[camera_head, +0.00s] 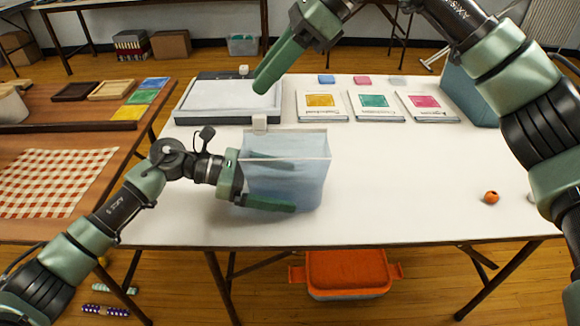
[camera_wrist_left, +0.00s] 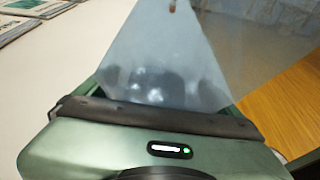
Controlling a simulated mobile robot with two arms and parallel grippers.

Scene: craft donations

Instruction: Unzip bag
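The translucent blue bag (camera_head: 290,180) stands upright on the white table, with a pale band along its top edge. My left gripper (camera_head: 250,188) is at the bag's left side, with one finger along its front; the bag partly hides the rear finger. In the left wrist view, the bag (camera_wrist_left: 165,60) lies between the widely spaced fingers. I cannot tell how firmly they touch it. My right gripper (camera_head: 280,65) is raised above the bag's rear left. One long finger shows clearly; its opening is unclear. A small white tab (camera_head: 260,122) shows behind the bag's top; I cannot tell whether it belongs to the bag.
A pale tray (camera_head: 190,104) is behind the bag. Three cards with coloured squares (camera_head: 373,101) lie at the back right. A small orange ball (camera_head: 491,197) lies at the right. The white table (camera_head: 400,185) is clear between the bag and ball. A wooden table (camera_head: 40,148) stands left.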

